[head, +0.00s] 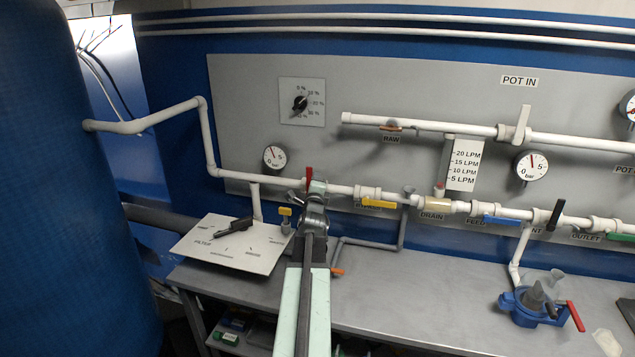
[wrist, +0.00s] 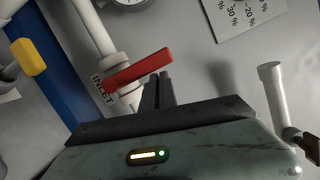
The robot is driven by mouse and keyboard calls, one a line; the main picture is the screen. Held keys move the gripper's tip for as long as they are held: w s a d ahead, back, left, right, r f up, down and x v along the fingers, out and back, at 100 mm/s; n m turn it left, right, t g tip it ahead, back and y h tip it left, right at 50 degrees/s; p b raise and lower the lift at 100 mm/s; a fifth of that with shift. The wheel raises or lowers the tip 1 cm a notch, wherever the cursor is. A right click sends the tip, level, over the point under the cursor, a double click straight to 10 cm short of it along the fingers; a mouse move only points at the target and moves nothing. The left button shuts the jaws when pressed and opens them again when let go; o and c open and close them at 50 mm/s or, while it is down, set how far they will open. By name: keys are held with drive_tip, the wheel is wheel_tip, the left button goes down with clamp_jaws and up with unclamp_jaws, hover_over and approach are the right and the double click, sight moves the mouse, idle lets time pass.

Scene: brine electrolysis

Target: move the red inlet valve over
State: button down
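The red inlet valve handle (head: 309,174) stands upright on the white pipe in the head view, just above the end of my arm. In the wrist view the red handle (wrist: 140,70) runs slantwise from the white valve body beside the INLET label (wrist: 103,88). My gripper (wrist: 158,76) has its two dark fingers close together, with nothing visible between them. Their tips are at the handle's lower edge, near its free end; I cannot tell whether they touch it. In the head view my gripper (head: 314,190) is at the pipe, partly hidden by my own arm.
A yellow handle (head: 379,203) sits on the same pipe to the right, and a smaller yellow one (head: 285,211) is below left. A tilted filter panel with a black lever (head: 232,227) is at the left. The grey bench (head: 400,300) is clear in front.

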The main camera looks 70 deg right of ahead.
drive_tip(key=shift+w, duration=0.1)
drive_tip(key=v, duration=0.7)
drive_tip(key=shift+s+a, duration=0.2)
drive_tip(key=shift+a, duration=0.2)
drive_tip(key=shift+w+f, duration=0.1)
